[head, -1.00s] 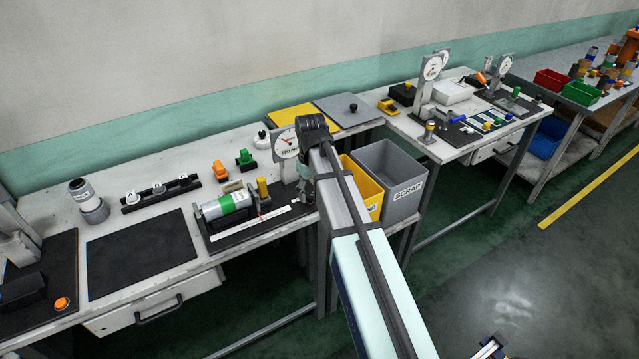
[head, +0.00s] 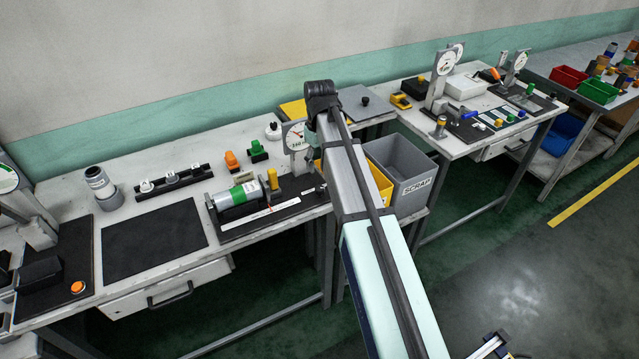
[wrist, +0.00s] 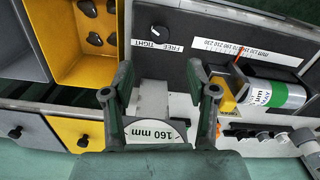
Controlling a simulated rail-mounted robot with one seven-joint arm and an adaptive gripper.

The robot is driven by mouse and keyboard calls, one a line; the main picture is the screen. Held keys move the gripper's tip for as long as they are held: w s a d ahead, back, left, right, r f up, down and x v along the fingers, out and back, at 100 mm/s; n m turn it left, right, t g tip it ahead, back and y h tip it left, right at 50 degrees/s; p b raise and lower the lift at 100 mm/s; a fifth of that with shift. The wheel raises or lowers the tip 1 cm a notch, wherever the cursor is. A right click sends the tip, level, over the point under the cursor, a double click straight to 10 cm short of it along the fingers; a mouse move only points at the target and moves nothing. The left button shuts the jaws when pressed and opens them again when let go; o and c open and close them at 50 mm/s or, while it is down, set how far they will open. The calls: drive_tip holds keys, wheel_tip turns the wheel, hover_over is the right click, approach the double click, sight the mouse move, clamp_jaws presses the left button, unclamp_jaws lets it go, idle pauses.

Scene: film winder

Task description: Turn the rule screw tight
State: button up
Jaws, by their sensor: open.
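The rule screw appears as a round black knob (wrist: 155,31) with a white pointer line, on a black plate in the wrist view. A white label (wrist: 159,46) beside it reads FREE and TIGHT; the line points roughly towards the label. The printed scale strip (wrist: 240,45) lies to the right of the knob, with a thin red pointer near it. My gripper (wrist: 160,75) is open and empty, its two dark fingers spread below the knob in the picture and apart from it. In the head view my arm hides the gripper.
A green-and-silver cylinder (wrist: 277,94) and a yellow block (wrist: 228,97) stand right of the knob. The yellow bin (wrist: 88,70) is close on the left. The gauge post stands near the fingers. A dark mat (head: 152,240) on the bench is clear.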

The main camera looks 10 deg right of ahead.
sight(319, 188)
wheel_tip(319, 188, down, 10)
drive_tip(key=shift+f+p, duration=0.2)
drive_tip(key=shift+p, duration=1.05)
clamp_jaws()
